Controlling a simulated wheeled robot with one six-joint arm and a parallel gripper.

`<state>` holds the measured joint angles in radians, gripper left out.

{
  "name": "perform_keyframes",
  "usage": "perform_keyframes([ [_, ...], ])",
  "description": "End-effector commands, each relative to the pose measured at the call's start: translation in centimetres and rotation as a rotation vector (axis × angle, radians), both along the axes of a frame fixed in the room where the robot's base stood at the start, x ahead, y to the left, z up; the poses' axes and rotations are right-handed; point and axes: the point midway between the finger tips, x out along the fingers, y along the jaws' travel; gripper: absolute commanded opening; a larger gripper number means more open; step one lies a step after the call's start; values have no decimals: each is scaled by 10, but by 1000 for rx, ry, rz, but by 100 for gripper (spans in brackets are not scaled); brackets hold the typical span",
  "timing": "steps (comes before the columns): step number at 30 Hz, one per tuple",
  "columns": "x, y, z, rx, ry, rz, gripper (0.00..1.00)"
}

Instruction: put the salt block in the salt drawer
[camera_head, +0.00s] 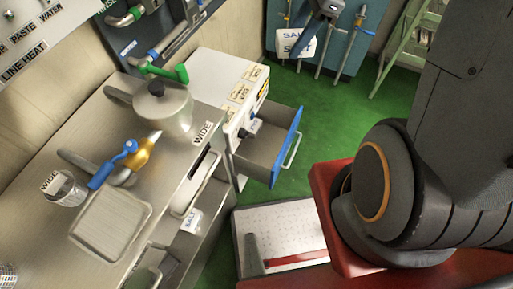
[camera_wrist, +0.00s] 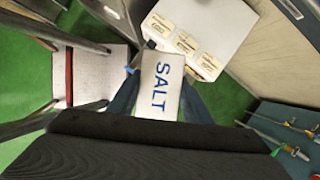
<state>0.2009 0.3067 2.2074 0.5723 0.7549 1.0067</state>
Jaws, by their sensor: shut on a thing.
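The salt block (camera_head: 295,45) is white with blue SALT lettering and is held up at the top middle of the head view. In the wrist view the salt block (camera_wrist: 160,85) fills the middle, between the dark fingers of my gripper (camera_wrist: 160,104). My gripper is shut on the block and holds it in the air, clear of the floor. An open drawer (camera_head: 275,150) with a blue front and a pale handle sticks out of the white cabinet (camera_head: 237,90), below and left of the block. Its visible inside looks grey and empty. No label naming it is readable.
A steel counter (camera_head: 95,130) at the left bears a kettle (camera_head: 162,108), a tray (camera_head: 110,222) and a cup. A red-handled hammer (camera_head: 290,260) lies on a pale mat. Tools hang on a blue board (camera_head: 350,50).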

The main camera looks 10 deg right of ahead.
Motion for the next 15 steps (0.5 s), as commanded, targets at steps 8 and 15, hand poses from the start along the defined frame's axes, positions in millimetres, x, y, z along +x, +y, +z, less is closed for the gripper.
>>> perform_keyframes([
  [8, 11, 4, -61, -10, -4, 130, 1],
  [15, 18, 6, -107, -16, -5, 237, 1],
])
